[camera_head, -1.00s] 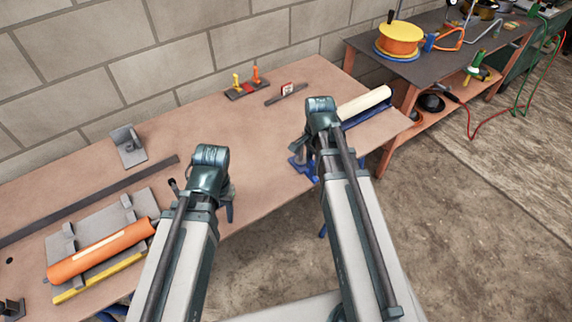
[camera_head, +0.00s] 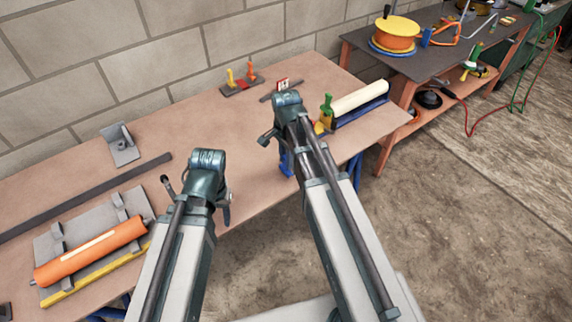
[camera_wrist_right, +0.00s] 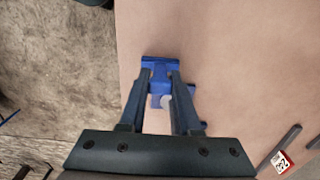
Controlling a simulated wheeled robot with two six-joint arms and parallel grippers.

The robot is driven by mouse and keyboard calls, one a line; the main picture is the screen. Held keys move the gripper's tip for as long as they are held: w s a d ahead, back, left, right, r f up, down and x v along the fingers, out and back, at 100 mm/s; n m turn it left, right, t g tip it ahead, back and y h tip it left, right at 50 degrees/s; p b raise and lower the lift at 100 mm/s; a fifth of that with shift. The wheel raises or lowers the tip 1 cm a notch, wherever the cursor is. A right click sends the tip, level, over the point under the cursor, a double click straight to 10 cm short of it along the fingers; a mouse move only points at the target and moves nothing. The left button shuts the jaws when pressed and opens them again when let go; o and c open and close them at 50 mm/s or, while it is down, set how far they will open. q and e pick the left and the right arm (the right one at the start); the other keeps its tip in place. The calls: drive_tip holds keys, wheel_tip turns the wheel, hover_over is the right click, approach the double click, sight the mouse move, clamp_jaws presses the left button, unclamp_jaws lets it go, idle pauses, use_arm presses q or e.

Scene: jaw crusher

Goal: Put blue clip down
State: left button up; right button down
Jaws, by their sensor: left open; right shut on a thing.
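The blue clip (camera_wrist_right: 160,63) is between the fingertips of my right gripper (camera_wrist_right: 160,82) in the right wrist view. The right gripper is shut on it, over the wooden workbench (camera_wrist_right: 220,50) near its edge. I cannot tell whether the clip touches the bench top. In the head view a blue part, likely the clip (camera_head: 286,163), shows below the right wrist near the bench's front edge; the wrist hides the rest. My left gripper (camera_head: 226,208) is open and empty at the bench's front edge, mostly hidden by its own wrist.
A blue holder (camera_head: 362,112) with a pale cylinder (camera_head: 360,97) stands at the bench's right end, beside a green-handled item (camera_head: 327,108). An orange cylinder (camera_head: 90,252) lies on a grey plate at the left. The middle of the bench is clear.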

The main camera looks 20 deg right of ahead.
use_arm(q)
drive_tip(key=shift+f, duration=0.25)
use_arm(e)
drive_tip(key=shift+f, duration=0.25)
use_arm(q)
drive_tip(key=shift+f, duration=0.2)
use_arm(e)
drive_tip(key=shift+f, duration=0.2)
drive_tip(key=c, duration=0.6)
unclamp_jaws()
use_arm(q)
drive_tip(key=shift+r, duration=0.15)
use_arm(e)
drive_tip(key=shift+r, duration=0.15)
use_arm(q)
wheel_tip(320, 180, up, 12)
drive_tip(key=p, duration=1.2)
use_arm(e)
wheel_tip(320, 180, up, 12)
drive_tip(key=shift+r, duration=0.1)
